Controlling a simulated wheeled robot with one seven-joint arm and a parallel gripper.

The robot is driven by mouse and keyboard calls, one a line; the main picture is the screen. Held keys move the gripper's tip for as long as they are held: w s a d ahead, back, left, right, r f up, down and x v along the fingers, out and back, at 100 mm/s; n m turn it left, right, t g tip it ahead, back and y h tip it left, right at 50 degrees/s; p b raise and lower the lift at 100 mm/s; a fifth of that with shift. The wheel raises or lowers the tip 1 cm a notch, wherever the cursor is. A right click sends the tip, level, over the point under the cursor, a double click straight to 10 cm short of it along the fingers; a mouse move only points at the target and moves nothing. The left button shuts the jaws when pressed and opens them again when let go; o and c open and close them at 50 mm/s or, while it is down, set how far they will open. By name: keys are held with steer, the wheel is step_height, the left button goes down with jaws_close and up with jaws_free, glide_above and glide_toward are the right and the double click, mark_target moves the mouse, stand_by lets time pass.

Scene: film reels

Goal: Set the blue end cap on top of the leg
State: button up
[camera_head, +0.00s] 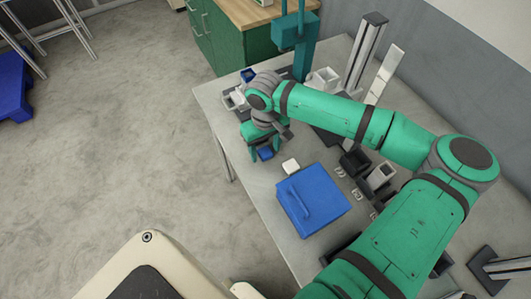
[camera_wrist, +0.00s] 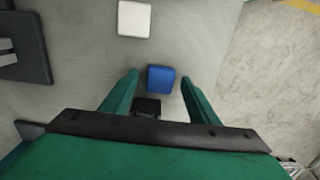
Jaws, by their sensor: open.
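The blue end cap (camera_wrist: 160,78) is a small block on the grey table, and it also shows in the head view (camera_head: 265,154). My gripper (camera_wrist: 160,82) is open, with one green finger on each side of the cap. A gap shows between each finger and the cap, and I cannot tell how high the fingertips are above the table. In the head view my gripper (camera_head: 264,149) points down over the cap. A tall grey upright profile (camera_head: 364,52) at the back of the table looks like the leg. My arm hides its lower end.
A white block (camera_head: 290,165) lies beside the blue cap, also in the wrist view (camera_wrist: 134,18). A blue case with a handle (camera_head: 330,207) lies nearer the front. A dark flat plate (camera_wrist: 35,70) is at left in the wrist view. A teal stand (camera_head: 296,40) rises behind my arm.

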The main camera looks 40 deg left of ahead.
steer(key=shift+c, duration=0.3)
steer(key=c, duration=1.2)
steer(key=shift+o, duration=0.2)
steer(key=shift+w+r, duration=0.1)
